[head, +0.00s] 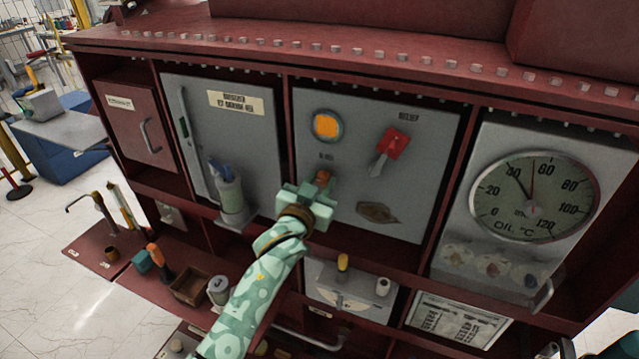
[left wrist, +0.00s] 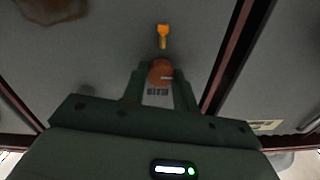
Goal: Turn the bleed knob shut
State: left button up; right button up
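The bleed knob (head: 323,177) is a small orange-brown knob on the grey panel (head: 440,145), below a round orange lamp (head: 326,126). My left gripper (head: 308,190) is at the knob, its arm coming up from below. In the left wrist view the round knob (left wrist: 161,71) sits between the two fingertips of my left gripper (left wrist: 160,78). The fingers are apart with the knob nearly filling the gap; whether they press on it I cannot tell. A dark label shows between the fingers. My right gripper is in neither view.
A red lever switch (head: 392,143) is to the right of the knob, above a brown stain (head: 378,213). An oil temperature dial (head: 535,197) is further right. Below is a shelf with small tools and a brown box (head: 190,288).

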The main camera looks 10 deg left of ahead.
pick_arm(q)
jog(key=shift+m, duration=0.4)
jog(key=m+p, duration=0.1)
jog(key=m, duration=0.1)
jog(key=shift+m, duration=0.4)
jog(key=m+p, duration=0.1)
jog(key=m, duration=0.3)
jog(key=shift+m, duration=0.3)
jog(key=m, duration=0.5)
jog(key=shift+m, duration=0.3)
jog(key=m, duration=0.4)
jog(key=shift+f+h+p, duration=0.15)
jog(key=shift+h+p, duration=0.15)
jog(key=shift+h, duration=0.1)
jog(key=shift+m, duration=0.4)
jog(key=o, duration=1)
jog(key=shift+c, duration=0.2)
